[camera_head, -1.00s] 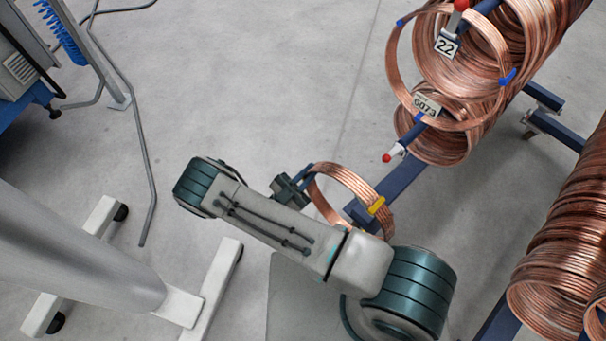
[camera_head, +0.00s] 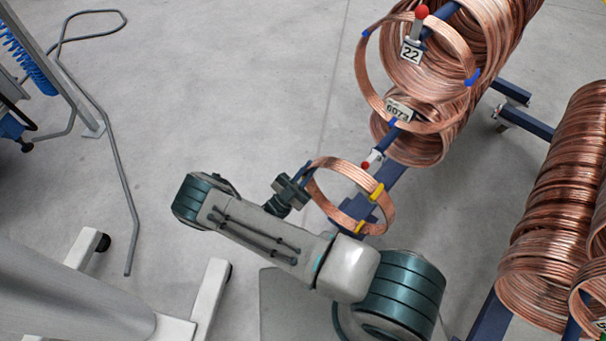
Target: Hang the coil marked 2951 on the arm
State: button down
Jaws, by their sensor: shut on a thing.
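My gripper (camera_head: 302,178) is shut on the left rim of a small copper coil (camera_head: 346,165) with yellow ties and a blue tie or fingertip at its upper left. The coil is held tilted in the air, its lower right side near my arm. No number shows on it. A blue rack arm with a red ball tip (camera_head: 365,165) ends just behind the coil's upper rim in the picture; I cannot tell whether it passes into the ring. A tag reading 6073 (camera_head: 398,111) hangs above it. The upper rack arm has a red ball (camera_head: 421,12) and tag 22 (camera_head: 411,53).
Large copper coils (camera_head: 480,45) hang on the rack at the upper right. Another stack of coils (camera_head: 555,215) stands at the right. A blue rack beam lies behind the held coil. A bent grey tube (camera_head: 108,165) is at the left. Bare floor (camera_head: 240,80) lies between.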

jog(key=w+d+f+b, duration=0.2)
jog(key=w+d+b, duration=0.3)
jog(key=w+d, duration=0.9)
jog(key=shift+w+d, duration=0.15)
jog(key=shift+d, duration=0.3)
dwell(1.2)
dwell(0.5)
jog(key=c, duration=1.5)
grip_release()
jog(key=shift+o, duration=0.2)
jog(key=shift+f, duration=0.1)
jog(key=v, duration=1.3)
jog(key=shift+s+a, duration=0.25)
jog(key=shift+p, duration=0.35)
